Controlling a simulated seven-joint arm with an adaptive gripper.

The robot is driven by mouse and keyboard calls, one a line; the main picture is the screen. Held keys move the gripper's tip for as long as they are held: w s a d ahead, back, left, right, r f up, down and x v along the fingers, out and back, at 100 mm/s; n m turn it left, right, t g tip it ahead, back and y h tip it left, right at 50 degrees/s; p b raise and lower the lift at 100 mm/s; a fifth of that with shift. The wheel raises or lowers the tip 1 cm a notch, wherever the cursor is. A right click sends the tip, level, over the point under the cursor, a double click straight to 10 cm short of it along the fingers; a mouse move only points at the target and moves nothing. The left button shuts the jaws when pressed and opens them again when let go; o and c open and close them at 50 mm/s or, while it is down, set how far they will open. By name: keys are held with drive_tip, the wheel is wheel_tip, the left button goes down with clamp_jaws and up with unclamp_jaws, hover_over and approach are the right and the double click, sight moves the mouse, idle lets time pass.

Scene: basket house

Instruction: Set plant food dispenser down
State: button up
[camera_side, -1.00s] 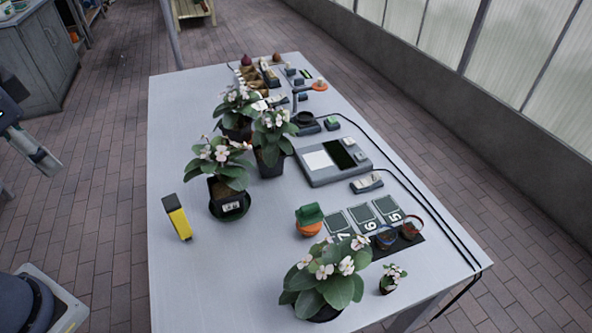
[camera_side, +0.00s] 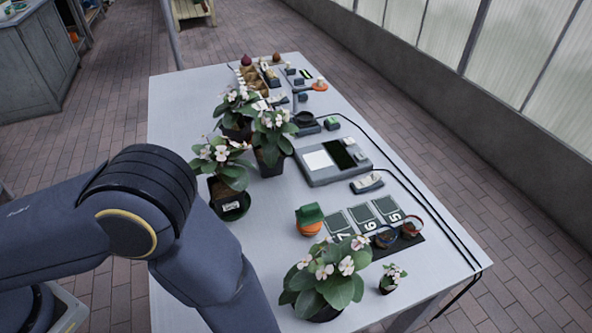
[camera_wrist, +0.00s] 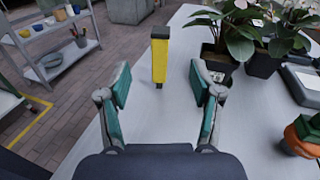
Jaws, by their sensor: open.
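The plant food dispenser appears to be the slim yellow body with a black top (camera_wrist: 159,60) in the wrist view. It stands upright on the white table (camera_wrist: 150,135), near its left edge. My gripper (camera_wrist: 161,80) is open and empty, its teal-padded fingers apart to the left and right. The dispenser is beyond the fingertips, roughly centred in the gap, and I see no contact. In the side view, my arm hides the dispenser, and the gripper cannot be made out.
Potted plants (camera_side: 228,190) stand close to the right of the dispenser. A flowering plant (camera_side: 322,280) and an orange-and-green object (camera_side: 309,220) are at the front of the table. A grey device (camera_side: 333,160) lies behind. Clear tabletop surrounds the fingers.

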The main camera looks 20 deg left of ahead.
drive_tip(key=shift+m+t+h, duration=0.3)
drive_tip(key=shift+m+t, duration=0.5)
drive_tip(key=shift+m, duration=0.1)
drive_tip(key=x, duration=1)
drive_tip(key=s+f+x, duration=0.1)
drive_tip(key=x, duration=0.4)
drive_tip(key=shift+w+a, duration=0.1)
drive_tip(key=shift+a, duration=0.3)
drive_tip(key=shift+c, duration=0.2)
clamp_jaws()
